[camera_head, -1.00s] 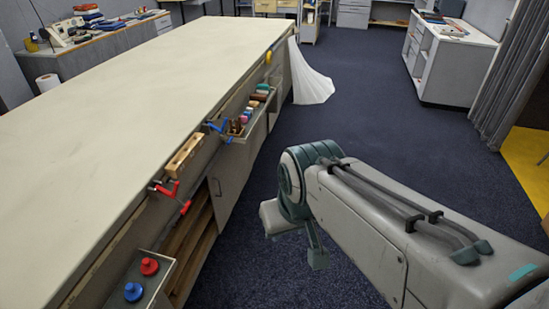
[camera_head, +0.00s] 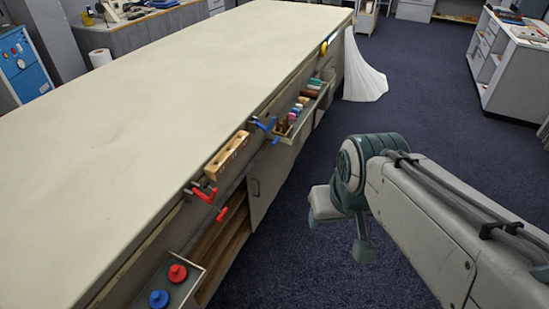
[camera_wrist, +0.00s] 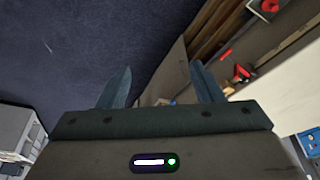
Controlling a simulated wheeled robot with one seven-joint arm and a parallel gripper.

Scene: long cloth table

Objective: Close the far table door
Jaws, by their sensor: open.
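The long table (camera_head: 130,120) has a pale top and a grey front with doors and drawers. A grey door panel with a small handle (camera_head: 268,182) stands beyond an open shelf compartment (camera_head: 222,248). I cannot tell whether this panel is fully shut, or whether it is the far door. In the wrist view, a grey-brown panel (camera_wrist: 172,72) shows beyond the fingers, beside the wooden shelves. My gripper (camera_head: 338,240) hangs over the floor, right of the table front and apart from it. Its two fingers (camera_wrist: 161,85) are spread with nothing between them.
An open drawer (camera_head: 312,108) with coloured items and a near tray with red and blue knobs (camera_head: 178,273) jut from the front. Clamps (camera_head: 203,192) hang at the edge. A white cloth (camera_head: 362,72) drapes at the far end. Blue carpet (camera_head: 420,110) is clear beyond.

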